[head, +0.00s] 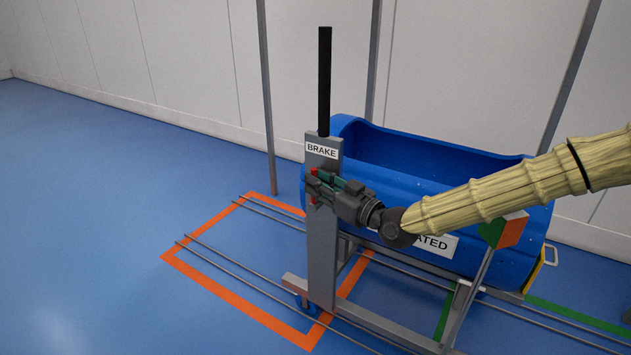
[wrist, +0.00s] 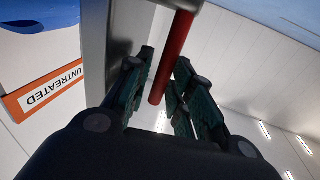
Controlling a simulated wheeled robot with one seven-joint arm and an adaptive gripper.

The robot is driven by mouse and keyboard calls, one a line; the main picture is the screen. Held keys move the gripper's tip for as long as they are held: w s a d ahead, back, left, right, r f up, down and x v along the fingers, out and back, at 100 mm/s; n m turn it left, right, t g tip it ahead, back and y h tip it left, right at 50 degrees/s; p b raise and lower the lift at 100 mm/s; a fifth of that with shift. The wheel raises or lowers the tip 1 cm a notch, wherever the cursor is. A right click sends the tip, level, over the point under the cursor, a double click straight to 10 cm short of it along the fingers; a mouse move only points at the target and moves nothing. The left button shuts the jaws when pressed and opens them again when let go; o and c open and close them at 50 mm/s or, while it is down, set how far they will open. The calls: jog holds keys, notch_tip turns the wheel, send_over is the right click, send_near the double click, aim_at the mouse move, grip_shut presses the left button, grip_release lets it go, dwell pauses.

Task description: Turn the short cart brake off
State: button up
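The brake post (head: 322,235) is a grey upright at the cart's near left end, with a BRAKE label (head: 321,150) and a long black bar (head: 324,80) rising from its top. A red rod (wrist: 174,55) shows in the wrist view, beside the grey post (wrist: 122,40); its free end lies between my fingers. In the head view, bits of red show at the fingers. My gripper (head: 322,187) is at the post's face, below the label. Its green-padded fingers (wrist: 161,92) are apart, either side of the rod, with no clear grip. The fingers hide most of the rod in the head view.
The cart carries a blue tub (head: 430,150), its label partly hidden by my arm. An orange-green block (head: 505,231) stands on a grey strut near my arm. Rails (head: 240,268) and an orange floor outline (head: 215,281) run beneath. The floor at left is clear.

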jog(key=v, duration=1.1)
jog(key=shift+w, duration=0.1)
jog(key=s+f+m+g+h, duration=0.2)
jog(key=s+f, duration=0.3)
jog(key=f, duration=0.6)
jog(key=s+f+m+g+h, duration=0.2)
jog(key=s+f, duration=0.3)
jog(key=f, duration=0.5)
jog(key=s+f+m+g+h, duration=0.25)
jog(key=s+f, duration=0.35)
jog(key=f, duration=0.5)
jog(key=s+d+f+m+g+h, duration=0.1)
jog(key=s+d+f+g+h, duration=0.15)
jog(key=s+d+f, duration=0.45)
jog(key=s+d+f+m+g+h, duration=0.1)
jog(key=s+d+f+h, duration=0.25)
jog(key=s, duration=0.55)
jog(key=s+d+f+m+g+h, duration=0.2)
jog(key=s+d+f, duration=0.2)
jog(key=s+d, duration=0.3)
notch_tip(320, 180, up, 34)
jog(key=p, duration=3.4)
jog(key=shift+s+a, duration=0.45)
jog(key=shift+a, duration=0.05)
